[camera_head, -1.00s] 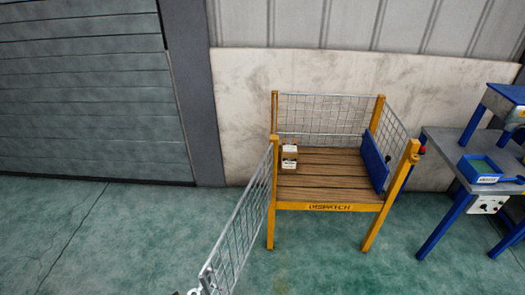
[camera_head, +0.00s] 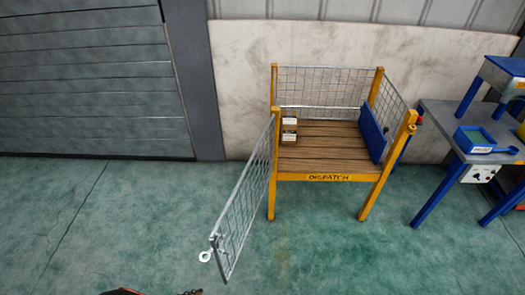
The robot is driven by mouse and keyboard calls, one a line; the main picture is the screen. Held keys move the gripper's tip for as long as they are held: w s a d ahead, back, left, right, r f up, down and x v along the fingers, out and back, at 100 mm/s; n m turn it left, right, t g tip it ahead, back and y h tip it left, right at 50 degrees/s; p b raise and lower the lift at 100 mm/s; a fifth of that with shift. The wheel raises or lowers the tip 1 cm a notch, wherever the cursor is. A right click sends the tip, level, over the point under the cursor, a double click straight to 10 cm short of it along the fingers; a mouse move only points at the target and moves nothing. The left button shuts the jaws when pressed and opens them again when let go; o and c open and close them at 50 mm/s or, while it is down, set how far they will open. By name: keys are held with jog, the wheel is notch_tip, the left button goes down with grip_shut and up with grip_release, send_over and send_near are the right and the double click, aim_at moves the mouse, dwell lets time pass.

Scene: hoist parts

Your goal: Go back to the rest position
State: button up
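My gripper is not clearly seen in the head view. The yellow-framed dispatch stand (camera_head: 330,177) is in the middle, with a slatted wooden deck and wire mesh sides. Its left mesh gate (camera_head: 245,195) stands swung open towards me. A small brown and white box-like item (camera_head: 289,130) sits at the deck's back left. A blue panel (camera_head: 373,135) leans at the deck's right side. A pale metal ring (camera_head: 205,256) shows by the gate's lower near corner; I cannot tell whether it is attached.
A grey workbench (camera_head: 440,115) with blue legs stands at the right, with a blue tray (camera_head: 475,140) on it. A grey shutter door (camera_head: 90,80) is at the back left. The green floor at left is clear. A dark red-edged object (camera_head: 122,291) is cut off at the bottom edge.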

jog(key=w+d+r+m+y, duration=0.1)
jog(key=d+r+m+y, duration=0.2)
jog(key=d+r+m, duration=0.5)
jog(key=w+d+r+m+g+y+p, duration=0.1)
jog(key=d+r+m+y, duration=0.2)
jog(key=d+r+m, duration=0.5)
jog(key=w+d+r+m+y+p, duration=0.1)
jog(key=d+r+m+y, duration=0.2)
jog(key=d+r, duration=1.9)
jog(key=d+m, duration=0.1)
jog(key=m, duration=0.4)
jog(key=shift+w+d+r, duration=0.25)
jog(key=shift+w+d, duration=0.05)
